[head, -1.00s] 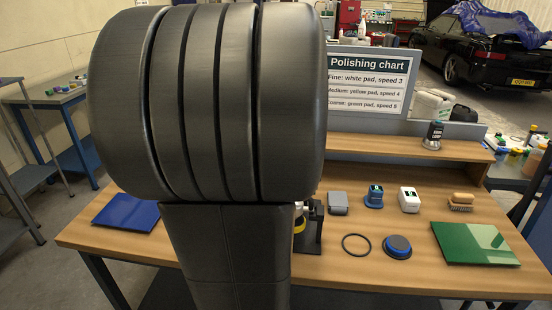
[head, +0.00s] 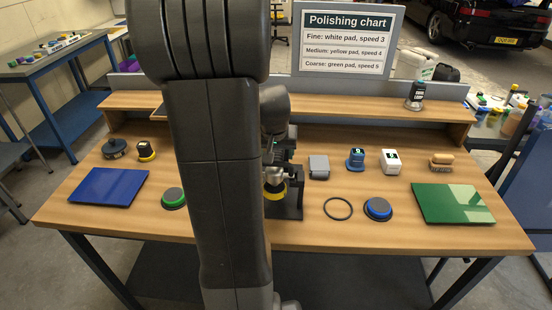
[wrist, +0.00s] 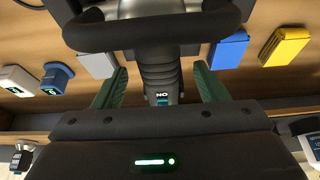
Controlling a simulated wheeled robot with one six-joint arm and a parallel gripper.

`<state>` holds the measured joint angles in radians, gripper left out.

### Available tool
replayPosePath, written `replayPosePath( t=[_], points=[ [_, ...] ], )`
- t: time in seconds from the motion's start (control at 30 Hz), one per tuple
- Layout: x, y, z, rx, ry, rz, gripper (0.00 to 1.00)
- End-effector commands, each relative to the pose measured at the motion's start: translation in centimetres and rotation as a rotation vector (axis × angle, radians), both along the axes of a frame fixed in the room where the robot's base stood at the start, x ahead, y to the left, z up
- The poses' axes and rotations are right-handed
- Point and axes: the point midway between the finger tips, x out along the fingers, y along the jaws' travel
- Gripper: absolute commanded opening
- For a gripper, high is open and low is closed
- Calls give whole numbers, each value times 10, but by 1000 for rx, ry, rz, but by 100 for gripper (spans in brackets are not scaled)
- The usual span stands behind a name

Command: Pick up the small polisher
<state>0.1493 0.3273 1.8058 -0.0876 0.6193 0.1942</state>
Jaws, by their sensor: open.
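The small polisher (head: 275,188) stands upright with its yellow pad low, by a dark stand (head: 293,208) behind my arm in the head view. In the wrist view the polisher's dark ribbed body (wrist: 160,72), with a switch label, lies between my gripper's two green fingers. My gripper (wrist: 160,88) is open, with a visible gap on each side of the body. In the head view my arm covers part of the polisher, and the fingertips are hard to make out there.
A grey box (head: 319,167), blue battery (head: 355,160) and white battery (head: 391,162) stand to the right. Blue (wrist: 229,49) and yellow boxes (wrist: 285,46) show in the wrist view. A shelf (head: 420,119) runs behind.

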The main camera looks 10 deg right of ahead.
Motion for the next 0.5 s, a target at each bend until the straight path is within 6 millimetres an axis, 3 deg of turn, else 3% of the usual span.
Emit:
replayPosePath(
  t=[0.3, 0.5],
  points=[
    [11, -4, -37, 0, 4, 0, 66],
    [14, -5, -45, 0, 1, 0, 66]
  ],
)
